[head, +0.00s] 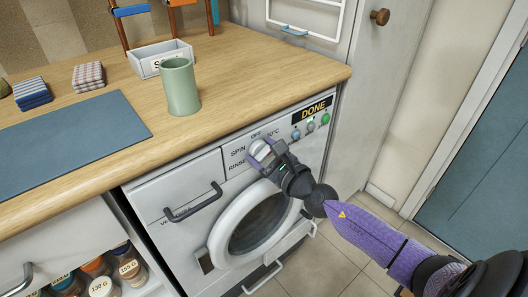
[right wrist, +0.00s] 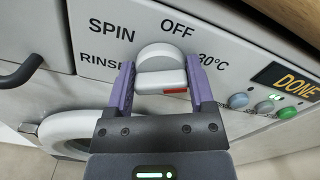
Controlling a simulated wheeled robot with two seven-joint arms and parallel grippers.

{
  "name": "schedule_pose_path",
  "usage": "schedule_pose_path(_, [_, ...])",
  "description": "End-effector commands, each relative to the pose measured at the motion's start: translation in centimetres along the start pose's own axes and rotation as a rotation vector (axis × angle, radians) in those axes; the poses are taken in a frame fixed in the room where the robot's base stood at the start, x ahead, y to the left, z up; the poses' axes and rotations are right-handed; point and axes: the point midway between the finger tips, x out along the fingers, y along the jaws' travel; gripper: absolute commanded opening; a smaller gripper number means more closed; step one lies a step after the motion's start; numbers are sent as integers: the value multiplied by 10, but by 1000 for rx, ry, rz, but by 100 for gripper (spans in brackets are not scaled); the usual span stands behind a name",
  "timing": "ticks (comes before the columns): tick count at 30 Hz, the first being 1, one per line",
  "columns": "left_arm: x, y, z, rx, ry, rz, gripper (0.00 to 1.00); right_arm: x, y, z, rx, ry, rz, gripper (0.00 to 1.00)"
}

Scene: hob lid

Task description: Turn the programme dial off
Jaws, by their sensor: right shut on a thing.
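The programme dial (head: 259,149) is a pale round knob with a raised grip bar on the washing machine's front panel (head: 232,157). In the right wrist view the dial (right wrist: 160,58) sits among the labels SPIN, RINSE, OFF and 30°C. A red mark shows at the right part of its grip bar; which label it points to I cannot tell. My right gripper (right wrist: 160,78) has its two purple fingers on either side of the bar, shut on it. In the head view the right gripper (head: 270,154) covers part of the dial. My left gripper is not in view.
A DONE display (head: 312,109) and several round buttons lie right of the dial. The machine's door (head: 226,240) is below. The wooden worktop (head: 235,85) above holds a green cup (head: 179,88), folded cloths and a small box. A cabinet stands at right.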

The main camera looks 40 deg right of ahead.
Motion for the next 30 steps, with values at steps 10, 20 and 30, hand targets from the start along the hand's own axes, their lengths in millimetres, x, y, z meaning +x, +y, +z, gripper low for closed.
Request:
schedule_pose_path(10, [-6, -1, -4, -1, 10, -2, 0, 0, 2, 0, -326, 2, 4, 10])
schedule_pose_path(20, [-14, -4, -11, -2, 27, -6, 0, 0, 3, 0, -637, 1, 3, 10])
schedule_pose_path(30, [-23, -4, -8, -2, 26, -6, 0, 0, 4, -2, -908, 1, 4, 10])
